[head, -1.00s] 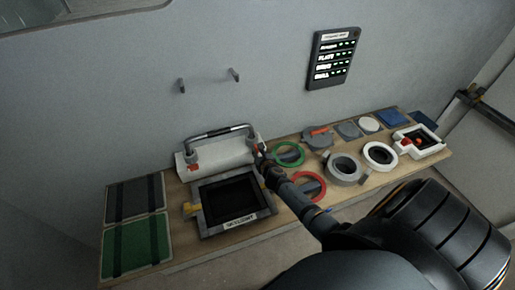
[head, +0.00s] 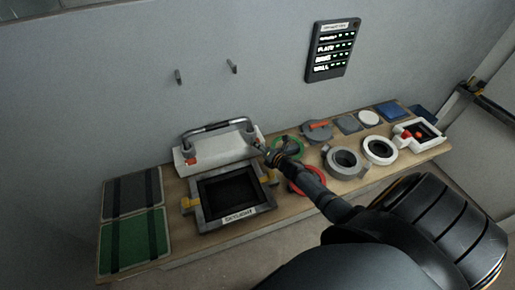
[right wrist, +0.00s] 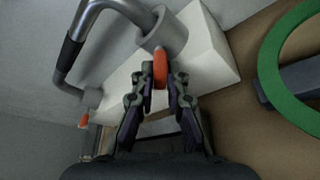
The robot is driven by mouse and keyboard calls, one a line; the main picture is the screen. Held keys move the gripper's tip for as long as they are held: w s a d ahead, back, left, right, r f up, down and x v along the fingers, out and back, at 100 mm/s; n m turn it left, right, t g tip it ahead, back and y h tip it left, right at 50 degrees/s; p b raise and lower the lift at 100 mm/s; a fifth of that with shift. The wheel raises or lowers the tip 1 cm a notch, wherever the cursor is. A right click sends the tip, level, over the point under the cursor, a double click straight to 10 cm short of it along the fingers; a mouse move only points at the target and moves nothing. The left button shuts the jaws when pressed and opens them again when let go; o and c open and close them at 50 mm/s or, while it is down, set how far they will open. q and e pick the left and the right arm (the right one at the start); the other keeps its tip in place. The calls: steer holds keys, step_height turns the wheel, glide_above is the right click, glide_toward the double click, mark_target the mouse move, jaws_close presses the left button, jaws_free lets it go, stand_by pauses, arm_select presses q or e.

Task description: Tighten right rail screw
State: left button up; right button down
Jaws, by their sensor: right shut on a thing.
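The grab rail (head: 215,127) is a grey bar with a dark grip, standing on a white block (head: 215,152) at the back of the bench. In the right wrist view, the rail's right foot (right wrist: 165,32) is a grey collar on the block. The right rail screw (right wrist: 160,66) is orange-red and sits at that foot, between my fingertips. My right gripper (right wrist: 160,82) is shut on it; it also shows in the head view (head: 259,144). The left red screw (head: 191,161) is at the other foot. My left gripper is not in view.
A framed skylight hatch (head: 200,212) lies just in front of the block. A green ring (head: 300,145), a red ring (head: 318,184) and grey and white round fittings are to the right. A lit status panel (head: 333,50) hangs on the wall.

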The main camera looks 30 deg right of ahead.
steer(key=shift+f+m+t+y+b, duration=0.1)
steer(key=shift+m+t+y+b, duration=0.45)
steer(key=shift+m+b, duration=0.85)
steer(key=shift+f+m+t+y+b, duration=0.1)
steer(key=shift+m+t+y+b, duration=0.4)
steer(key=shift+m+b, duration=0.9)
steer(key=shift+r, duration=0.1)
steer(key=c, duration=1.6)
jaws_free()
steer(key=shift+c, duration=0.2)
